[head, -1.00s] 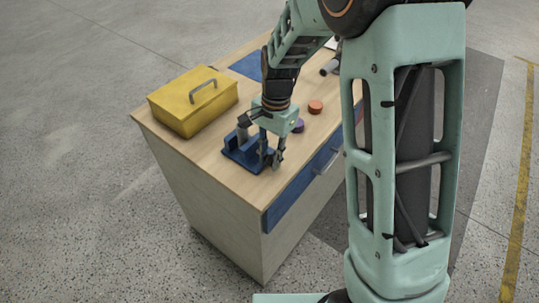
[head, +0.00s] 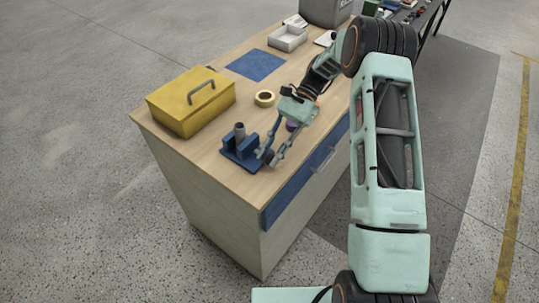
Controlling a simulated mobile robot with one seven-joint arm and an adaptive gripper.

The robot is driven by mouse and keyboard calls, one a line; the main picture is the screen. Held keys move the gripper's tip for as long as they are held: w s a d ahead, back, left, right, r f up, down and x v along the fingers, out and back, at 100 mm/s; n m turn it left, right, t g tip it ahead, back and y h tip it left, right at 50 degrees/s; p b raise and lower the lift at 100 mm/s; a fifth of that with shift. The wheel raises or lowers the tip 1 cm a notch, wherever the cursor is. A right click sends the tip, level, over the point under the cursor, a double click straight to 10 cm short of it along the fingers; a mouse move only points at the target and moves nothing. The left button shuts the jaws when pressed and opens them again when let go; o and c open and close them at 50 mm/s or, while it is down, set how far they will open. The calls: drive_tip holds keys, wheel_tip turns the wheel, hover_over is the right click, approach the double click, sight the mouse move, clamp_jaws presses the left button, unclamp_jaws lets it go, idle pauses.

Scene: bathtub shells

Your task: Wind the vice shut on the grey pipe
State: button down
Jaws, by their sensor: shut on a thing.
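The blue vice (head: 231,146) stands near the front corner of the wooden bench top. The grey pipe (head: 240,131) stands upright between its jaws; whether both jaws touch it is too small to tell. My gripper (head: 268,159) reaches in from the upper right, its fingers low at the right side of the vice. It is shut on what seems to be the vice's handle, which the fingers mostly hide.
A yellow toolbox (head: 190,103) stands left of the vice. A tape roll (head: 264,98), a blue mat (head: 256,65) and a white tray (head: 288,39) lie farther back. A purple thing (head: 291,126) is partly hidden by my gripper. The bench's front edge is close.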

drive_tip(key=shift+s+d+f+g+y+b, duration=0.15)
drive_tip(key=shift+d+f+g+y+b, duration=0.3)
drive_tip(key=shift+g+b, duration=0.2)
drive_tip(key=shift+g, duration=0.35)
drive_tip(key=shift+r+y, duration=0.15)
drive_tip(key=shift+y, duration=0.1)
drive_tip(key=c, duration=1.9)
unclamp_jaws()
drive_tip(key=shift+o, duration=0.3)
drive_tip(key=shift+r, duration=0.15)
drive_tip(key=shift+a, duration=0.15)
drive_tip(key=shift+r, duration=0.55)
wheel_tip(320, 180, up, 9)
